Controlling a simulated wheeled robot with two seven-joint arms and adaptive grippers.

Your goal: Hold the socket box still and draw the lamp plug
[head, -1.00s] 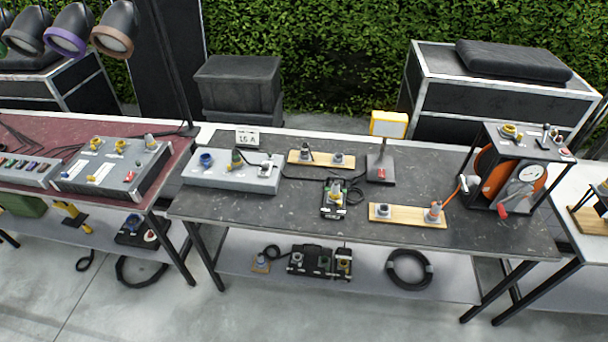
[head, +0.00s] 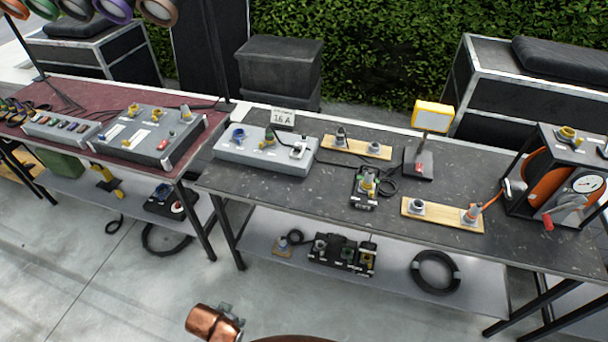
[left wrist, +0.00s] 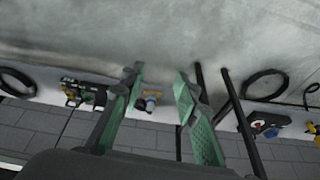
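A small black socket box (head: 363,190) with a yellow-and-grey plug standing in it (head: 368,182) sits mid-bench, with a coiled black cable (head: 386,188) beside it. A lamp (head: 433,118) with a yellow-framed head stands on a dark base (head: 417,165) to its right. A larger grey socket box (head: 240,154) with plugs stands at the bench's left end. I cannot trace which plug is the lamp's. My left gripper (left wrist: 160,75) is open and empty in the left wrist view, apart from the bench. My right gripper is not in view.
Wooden boards with sockets (head: 410,213) and a cable reel (head: 545,170) share the bench. The lower shelf holds a black box (head: 345,255) and a cable coil (head: 435,272). A copper-coloured part of mine shows low in the head view. The floor in front is clear.

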